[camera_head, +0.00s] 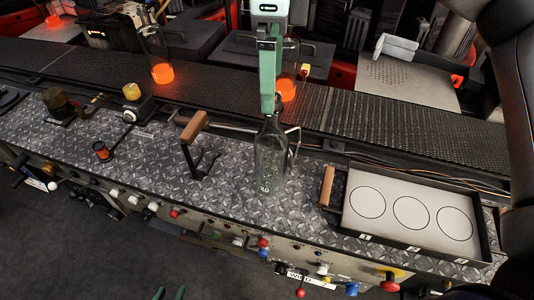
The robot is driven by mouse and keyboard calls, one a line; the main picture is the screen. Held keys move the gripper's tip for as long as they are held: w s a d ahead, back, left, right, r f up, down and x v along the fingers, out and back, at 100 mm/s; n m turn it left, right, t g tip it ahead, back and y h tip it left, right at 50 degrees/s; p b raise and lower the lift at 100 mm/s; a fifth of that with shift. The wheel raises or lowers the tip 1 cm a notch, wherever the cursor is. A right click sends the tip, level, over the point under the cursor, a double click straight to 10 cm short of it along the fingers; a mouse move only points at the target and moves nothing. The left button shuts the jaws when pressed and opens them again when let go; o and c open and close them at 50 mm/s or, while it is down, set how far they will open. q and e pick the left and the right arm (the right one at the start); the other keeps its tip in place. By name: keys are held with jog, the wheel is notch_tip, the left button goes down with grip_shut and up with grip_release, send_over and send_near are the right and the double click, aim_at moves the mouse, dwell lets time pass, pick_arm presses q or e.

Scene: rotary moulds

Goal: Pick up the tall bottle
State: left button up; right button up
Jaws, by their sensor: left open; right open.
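A tall clear glass bottle (270,165) with raised markings stands upright on the patterned metal worktop (230,165). My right gripper (269,106) has green fingers and hangs from above, right at the bottle's neck. It is open; its fingers overlap one another in this view and partly hide the bottle's top. I cannot tell whether they touch the neck. My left gripper (169,293) is open and empty at the bottom edge, below the worktop's front, with only its green fingertips in view.
Glass vessels with glowing orange bottoms (162,73) stand on the dark conveyor (390,118) behind. A wooden-handled tool (194,127) stands left of the bottle. A tray (345,218) with three circles lies to its right. Knobs line the front edge.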

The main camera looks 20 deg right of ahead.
aim_at(272, 131)
jog(key=f, duration=0.6)
jog(key=shift+s+f, duration=0.15)
jog(key=shift+s, duration=0.05)
jog(key=shift+w+f+p, duration=0.2)
jog(key=shift+f+p, duration=0.65)
jog(key=shift+f, duration=1.9)
pick_arm(q)
jog(key=shift+s+r, duration=0.4)
jog(key=shift+r, duration=0.35)
pick_arm(e)
jog(key=shift+c, duration=0.2)
grip_shut()
jog(key=shift+r, duration=0.1)
